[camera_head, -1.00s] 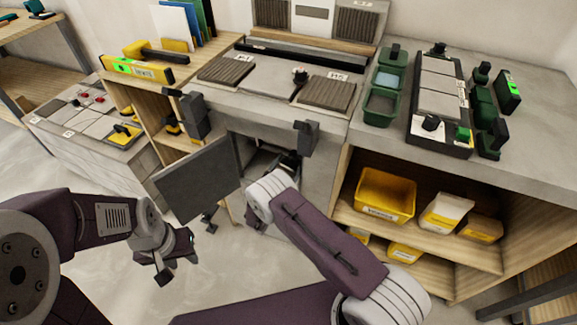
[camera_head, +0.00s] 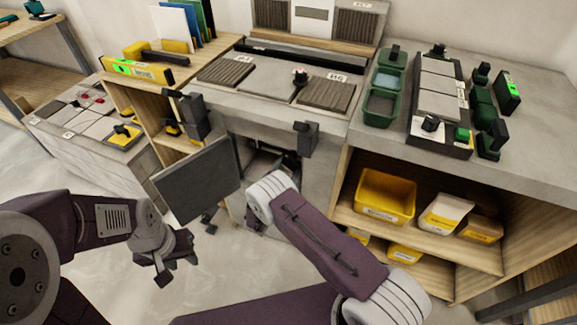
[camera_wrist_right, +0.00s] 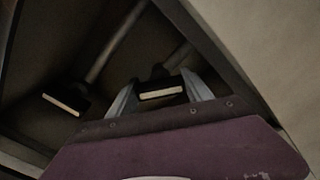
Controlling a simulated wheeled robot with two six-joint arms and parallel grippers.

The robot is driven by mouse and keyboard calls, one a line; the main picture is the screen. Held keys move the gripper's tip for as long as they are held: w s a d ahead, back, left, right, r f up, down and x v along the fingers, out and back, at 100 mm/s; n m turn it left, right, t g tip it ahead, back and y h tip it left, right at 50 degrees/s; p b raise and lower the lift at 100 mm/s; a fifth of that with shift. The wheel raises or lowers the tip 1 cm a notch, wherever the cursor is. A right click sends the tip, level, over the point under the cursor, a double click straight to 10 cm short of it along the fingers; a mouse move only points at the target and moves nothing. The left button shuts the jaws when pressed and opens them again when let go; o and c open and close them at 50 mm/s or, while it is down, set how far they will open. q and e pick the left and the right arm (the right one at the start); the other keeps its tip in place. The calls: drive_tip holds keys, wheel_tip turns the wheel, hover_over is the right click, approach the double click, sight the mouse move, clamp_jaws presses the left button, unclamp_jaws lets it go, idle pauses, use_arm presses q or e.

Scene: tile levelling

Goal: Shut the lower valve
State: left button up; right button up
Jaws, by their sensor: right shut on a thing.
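In the right wrist view, two dark valve handles with pale strips show inside a dim cabinet. My right gripper (camera_wrist_right: 160,93) is shut on one valve handle (camera_wrist_right: 161,89), with a finger on each side of it. The other valve handle (camera_wrist_right: 66,103) is to the left, on the end of a grey pipe, apart from the gripper. I cannot tell from the picture which is the lower one. In the head view, my right arm reaches into the cabinet opening (camera_head: 262,160), and its gripper is hidden there. My left gripper (camera_head: 172,263) hangs empty over the floor with its fingers apart.
A dark open door panel (camera_head: 197,180) stands left of the opening, between my two arms. The worktop (camera_head: 400,140) above holds tiles and green tools. A shelf to the right holds a yellow bin (camera_head: 386,196) and bags. Cabinet walls close in around my right gripper.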

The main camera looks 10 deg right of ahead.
drive_tip(key=m, duration=0.5)
drive_tip(key=shift+f+m, duration=0.15)
drive_tip(key=shift+m, duration=2.45)
drive_tip(key=shift+s, duration=0.1)
drive_tip(key=o, duration=1.1)
drive_tip(key=p+v, duration=0.2)
drive_tip(key=v, duration=0.7)
